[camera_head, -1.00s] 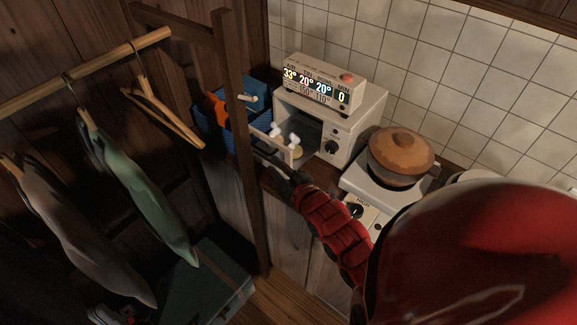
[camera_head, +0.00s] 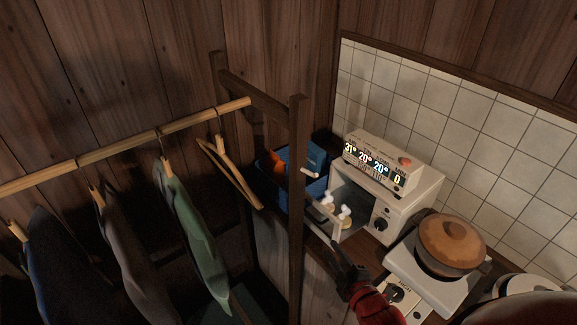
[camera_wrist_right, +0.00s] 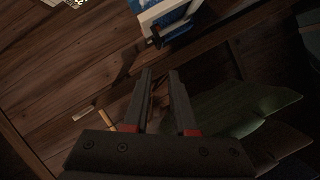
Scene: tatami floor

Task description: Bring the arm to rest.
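My right arm, with red padded links (camera_head: 372,308), reaches in from the bottom right of the head view. Its dark gripper (camera_head: 341,250) is just in front of the white toaster oven (camera_head: 408,205), below its lowered door. In the right wrist view the two fingers of the gripper (camera_wrist_right: 162,76) stand apart with nothing between them. From the head view alone I cannot tell whether the gripper touches the oven door. My left gripper is not in view.
A pot with a brown lid (camera_head: 451,238) stands on a white cooker right of the oven. A blue basket (camera_head: 292,193) is left of it. A dark wooden post (camera_head: 297,215) and a rack with hanging clothes (camera_head: 192,232) stand on the left.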

